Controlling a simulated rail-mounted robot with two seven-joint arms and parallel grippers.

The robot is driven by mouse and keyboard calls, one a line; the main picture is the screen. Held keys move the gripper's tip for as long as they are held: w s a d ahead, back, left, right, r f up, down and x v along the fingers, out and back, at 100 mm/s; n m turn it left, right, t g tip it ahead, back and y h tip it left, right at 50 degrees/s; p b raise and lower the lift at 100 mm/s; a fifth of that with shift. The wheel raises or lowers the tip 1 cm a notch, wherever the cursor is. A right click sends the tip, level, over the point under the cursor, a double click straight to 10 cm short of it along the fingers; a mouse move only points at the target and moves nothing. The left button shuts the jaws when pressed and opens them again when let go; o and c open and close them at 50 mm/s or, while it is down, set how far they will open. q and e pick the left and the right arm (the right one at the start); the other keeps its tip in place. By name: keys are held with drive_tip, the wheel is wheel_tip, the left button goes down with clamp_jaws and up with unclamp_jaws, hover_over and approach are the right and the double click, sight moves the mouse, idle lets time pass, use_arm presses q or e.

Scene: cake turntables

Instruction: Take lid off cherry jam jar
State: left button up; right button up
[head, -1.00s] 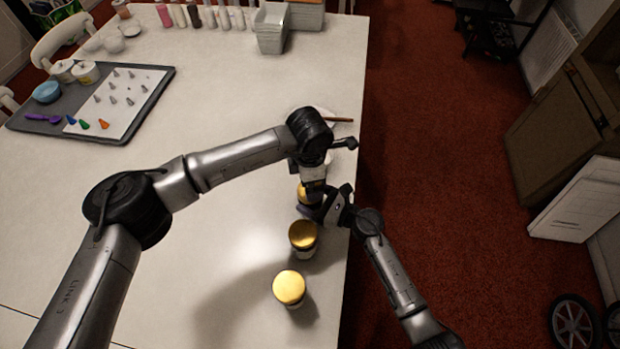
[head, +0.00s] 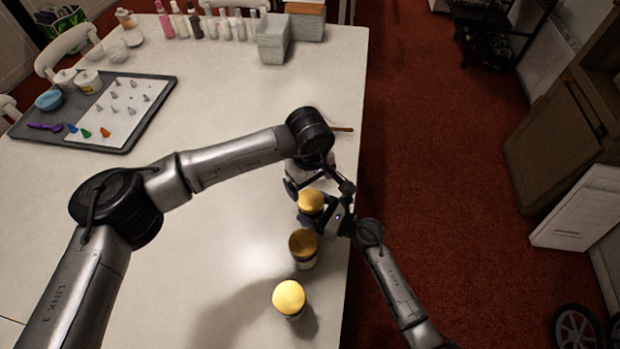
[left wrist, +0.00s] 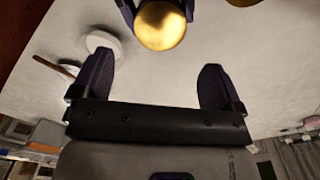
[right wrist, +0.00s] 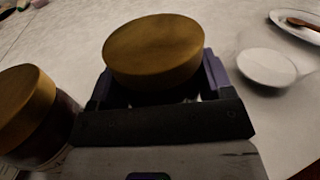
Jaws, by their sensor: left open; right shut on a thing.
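Three jars with gold lids stand in a row along the table's right edge. My right gripper is shut on the farthest jar (head: 311,201); its gold lid is on, seen from above in the left wrist view (left wrist: 160,26) and from the side in the right wrist view (right wrist: 155,48). The right fingers (right wrist: 160,82) are around the jar below the lid. My left gripper (left wrist: 155,75) is open and empty, just beside that jar and apart from its lid. The middle jar (head: 303,248) and nearest jar (head: 289,298) are free. I cannot read which is cherry.
A small white round dish (right wrist: 267,67) and a plate with a brown-handled utensil (right wrist: 303,22) lie beyond the held jar. A grey tray (head: 150,125) with piping tips is at the far left. Bottles and a grey bin (head: 272,42) stand at the back. The table's middle is clear.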

sight(310, 199)
use_arm(q)
drive_tip(key=shift+f, duration=3.9)
use_arm(e)
drive_tip(key=shift+d+f, duration=0.1)
drive_tip(key=shift+f, duration=0.15)
use_arm(q)
drive_tip(key=c, duration=0.9)
drive_tip(key=n, duration=0.6)
drive_tip(key=shift+c, duration=0.2)
drive_tip(key=shift+r, duration=0.2)
drive_tip(key=shift+r, duration=0.9)
drive_tip(key=shift+r, duration=0.1)
